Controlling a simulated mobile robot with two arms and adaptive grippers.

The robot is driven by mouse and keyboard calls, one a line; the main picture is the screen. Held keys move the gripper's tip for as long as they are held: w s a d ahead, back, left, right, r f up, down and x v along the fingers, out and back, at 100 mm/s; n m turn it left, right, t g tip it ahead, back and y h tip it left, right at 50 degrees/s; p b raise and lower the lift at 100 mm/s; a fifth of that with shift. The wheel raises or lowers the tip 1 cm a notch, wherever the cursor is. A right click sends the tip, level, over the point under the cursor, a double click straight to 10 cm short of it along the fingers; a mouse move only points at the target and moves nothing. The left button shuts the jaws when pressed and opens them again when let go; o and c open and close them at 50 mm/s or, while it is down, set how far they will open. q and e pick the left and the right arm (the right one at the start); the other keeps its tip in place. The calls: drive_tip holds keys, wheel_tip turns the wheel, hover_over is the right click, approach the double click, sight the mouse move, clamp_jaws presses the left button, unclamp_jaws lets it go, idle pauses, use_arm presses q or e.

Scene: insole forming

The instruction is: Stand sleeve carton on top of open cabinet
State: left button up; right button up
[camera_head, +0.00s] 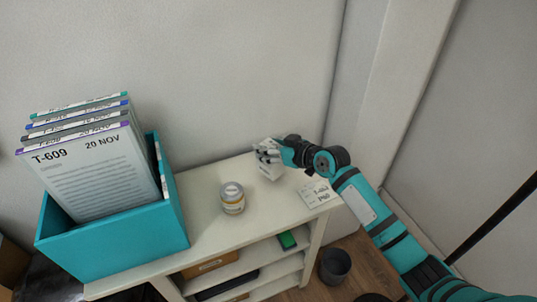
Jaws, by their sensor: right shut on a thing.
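The open cabinet (204,222) is white, with open shelves at its front and a flat top. My right gripper (271,153) comes in from the right over the far right part of the top. It is shut on a small white carton (268,171), which I take to be the sleeve carton. The fingers hide part of it. The carton looks roughly upright, at or just above the top; I cannot tell whether it touches. My left gripper is not in view.
A teal box (125,245) with several upright labelled folders (95,175) stands on the left. A small labelled jar (232,198) stands mid-top. A white card (317,193) lies at the right edge. Walls close in behind and right. A dark bin (335,265) stands on the floor.

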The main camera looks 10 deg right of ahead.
drive_tip(key=shift+w+f, duration=0.15)
drive_tip(key=shift+w, duration=0.1)
drive_tip(key=shift+f, duration=1.6)
drive_tip(key=shift+f, duration=0.1)
drive_tip(key=o, duration=1.2)
drive_tip(key=shift+o, duration=0.2)
drive_tip(key=v, duration=1.2)
drive_tip(key=shift+s, duration=0.1)
